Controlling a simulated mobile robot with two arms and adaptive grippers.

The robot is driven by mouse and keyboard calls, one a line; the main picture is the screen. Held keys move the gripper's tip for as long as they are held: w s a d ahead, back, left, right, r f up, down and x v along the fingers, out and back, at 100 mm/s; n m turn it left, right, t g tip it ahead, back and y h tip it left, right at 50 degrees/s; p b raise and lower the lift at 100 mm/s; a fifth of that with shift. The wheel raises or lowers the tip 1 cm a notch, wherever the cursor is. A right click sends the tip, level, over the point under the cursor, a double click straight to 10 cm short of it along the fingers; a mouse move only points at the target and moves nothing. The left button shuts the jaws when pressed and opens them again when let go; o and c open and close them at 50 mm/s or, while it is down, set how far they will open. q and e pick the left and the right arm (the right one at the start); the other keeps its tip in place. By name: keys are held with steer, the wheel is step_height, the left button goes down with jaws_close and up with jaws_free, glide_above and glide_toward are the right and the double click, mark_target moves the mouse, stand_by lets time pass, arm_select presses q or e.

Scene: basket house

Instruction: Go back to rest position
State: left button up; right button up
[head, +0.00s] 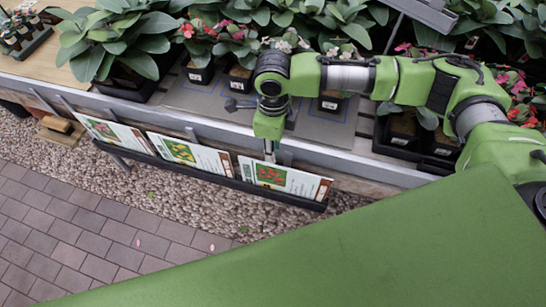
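My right arm comes in from the right and reaches across the plant bench. Its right gripper (269,152) points down at the bench's front edge, just above and behind the rightmost picture card (285,178). Its fingers are small and partly hidden, so I cannot tell whether they are open or shut, or whether they touch the card. My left gripper is not in view.
A black rack (215,178) along the bench front holds several picture cards. Potted plants (115,45) stand behind, with red-flowered ones (200,50) near my arm. A grey mat (205,98) lies on the bench. Gravel (165,185) and open brick paving (60,235) lie in front.

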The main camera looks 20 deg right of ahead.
steer(key=s+a+m+t+y, duration=0.1)
steer(key=s+a+m+y, duration=0.25)
steer(key=a+m, duration=0.5)
steer(key=s+a+m+t+y, duration=0.15)
steer(key=s+a+m, duration=0.35)
steer(key=m, duration=0.6)
steer(key=s+d+f+m+h, duration=0.2)
steer(key=s+d+m, duration=0.1)
steer(key=d+m, duration=0.45)
steer(key=s+d+f+m+t+h, duration=0.1)
steer(key=s+d+f+m, duration=0.15)
steer(key=d+m, duration=0.5)
steer(key=s+d+f+m+h, duration=0.15)
steer(key=s+d+m, duration=0.3)
steer(key=m, duration=0.55)
step_height(320, 180, down, 26)
steer(key=s+d+g, duration=0.1)
steer(key=s, duration=0.1)
steer(key=s+d+f+g, duration=0.1)
steer(key=s+d+f, duration=0.2)
steer(key=s+f, duration=1.2)
steer(key=shift+s+d+f, duration=0.15)
steer(key=shift+s+f, duration=0.25)
steer(key=shift+s, duration=0.5)
